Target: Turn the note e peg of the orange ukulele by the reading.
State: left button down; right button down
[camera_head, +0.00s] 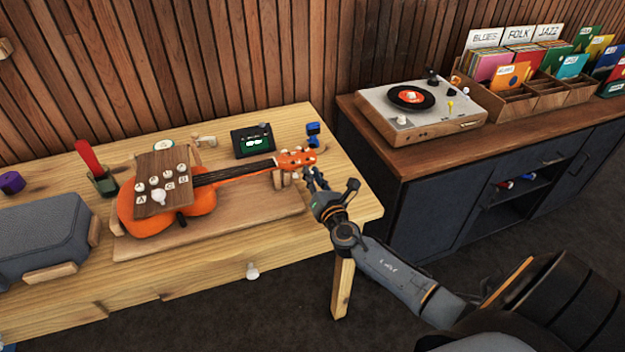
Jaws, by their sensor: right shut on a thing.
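The orange ukulele (203,200) lies on a wooden board (235,222) on the light wooden table, with its neck pointing right. Its orange headstock (297,159) is at the right end, with small pale pegs along its edges. My right gripper (309,178) is at the near side of the headstock, shut on what looks like a peg there; the fingers hide it, and I cannot read which note it is. A dark tuner (252,141) stands behind the neck, its screen lit green and white; the reading is too small to make out. My left gripper is not in view.
A wooden block with lettered knobs (163,181) stands over the ukulele's body. Small blue items (313,128) lie behind the headstock. A record player (420,108) stands on the cabinet at right.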

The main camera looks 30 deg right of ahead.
jog(key=shift+m+b, duration=0.3)
jog(key=shift+m, duration=0.2)
jog(key=c, duration=1.6)
grip_release()
jog(key=shift+o, duration=0.2)
jog(key=shift+s, duration=0.1)
jog(key=v, duration=1.1)
jog(key=shift+s+a, duration=0.2)
jog(key=shift+s, duration=0.2)
jog(key=shift+m, duration=0.4)
